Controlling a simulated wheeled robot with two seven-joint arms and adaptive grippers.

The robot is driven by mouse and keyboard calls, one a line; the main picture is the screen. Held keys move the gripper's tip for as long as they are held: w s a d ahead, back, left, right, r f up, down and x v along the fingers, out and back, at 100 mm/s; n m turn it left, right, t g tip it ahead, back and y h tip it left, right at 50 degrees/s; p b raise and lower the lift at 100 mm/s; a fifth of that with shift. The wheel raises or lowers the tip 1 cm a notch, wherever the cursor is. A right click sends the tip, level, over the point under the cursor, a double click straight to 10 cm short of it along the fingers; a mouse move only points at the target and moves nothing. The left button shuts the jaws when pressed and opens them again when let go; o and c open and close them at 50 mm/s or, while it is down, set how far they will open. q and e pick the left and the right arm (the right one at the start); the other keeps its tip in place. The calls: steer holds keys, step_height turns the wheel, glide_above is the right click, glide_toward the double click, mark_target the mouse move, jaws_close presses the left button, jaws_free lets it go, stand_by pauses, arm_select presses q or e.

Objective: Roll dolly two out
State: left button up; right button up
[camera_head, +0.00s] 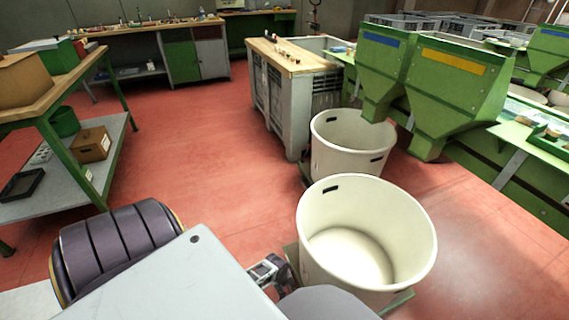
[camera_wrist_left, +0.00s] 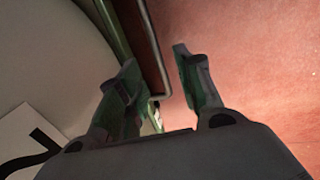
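A large white tub (camera_head: 366,240) stands on a green dolly (camera_head: 401,302), whose edges show at the tub's foot. A second white tub (camera_head: 350,145) stands behind it, below the green hoppers; its base is mostly hidden. I cannot tell which dolly is number two. My left gripper (camera_head: 268,270) is low beside the near tub, partly hidden by my arm. In the left wrist view its fingers (camera_wrist_left: 159,82) are open, apart on either side of a thin grey bar (camera_wrist_left: 160,90) at the green dolly edge. I cannot tell whether they touch it. My right gripper is not in view.
Green hoppers (camera_head: 455,85) stand at the back right. A grey crate with a wooden top (camera_head: 290,90) stands behind the tubs. A green-framed bench (camera_head: 70,80) is at the left. Red floor (camera_head: 210,150) is clear between bench and tubs.

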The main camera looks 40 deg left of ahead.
arm_select(q)
steer(key=shift+s+a+r, duration=0.1)
steer(key=shift+s+r, duration=0.1)
steer(key=shift+r, duration=0.6)
steer(key=shift+s+a+r, duration=0.1)
steer(key=shift+s+r, duration=0.05)
steer(key=shift+r, duration=0.65)
steer(key=shift+d, duration=0.1)
